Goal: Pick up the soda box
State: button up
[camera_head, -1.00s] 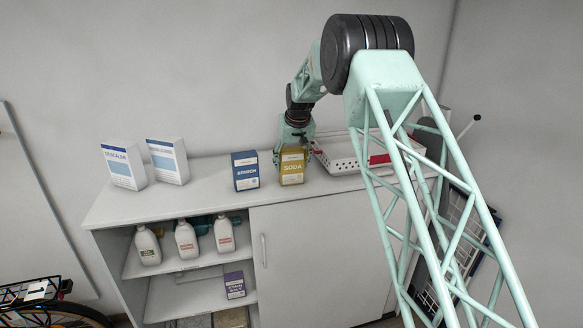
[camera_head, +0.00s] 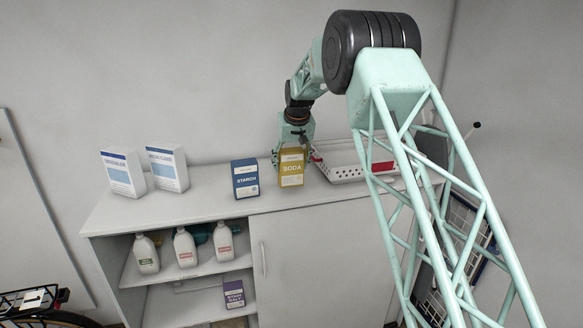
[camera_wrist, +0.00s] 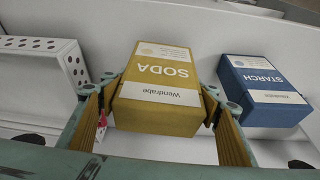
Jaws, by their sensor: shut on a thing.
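The soda box (camera_head: 291,168) is yellow with a white label and stands upright on the cabinet top in the head view. It also shows in the wrist view (camera_wrist: 163,84), between the two fingers. My gripper (camera_head: 295,150) reaches it from behind and above. In the wrist view, my gripper (camera_wrist: 158,112) has one finger against each side of the box and is shut on it. Whether the box's base touches the cabinet top is hard to tell.
The blue starch box (camera_head: 245,178) stands just left of the soda box. A white perforated tray (camera_head: 345,170) with red parts lies close on the right. Two white boxes (camera_head: 124,173) (camera_head: 167,168) stand further left. Bottles (camera_head: 185,247) sit on the shelf below. A wall is behind.

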jog(key=s+a+r+b, duration=0.1)
jog(key=s+a+b, duration=0.1)
jog(key=s, duration=1.2)
jog(key=shift+s+a+r+b, duration=0.2)
jog(key=shift+s+a+b, duration=0.2)
jog(key=shift+b, duration=0.1)
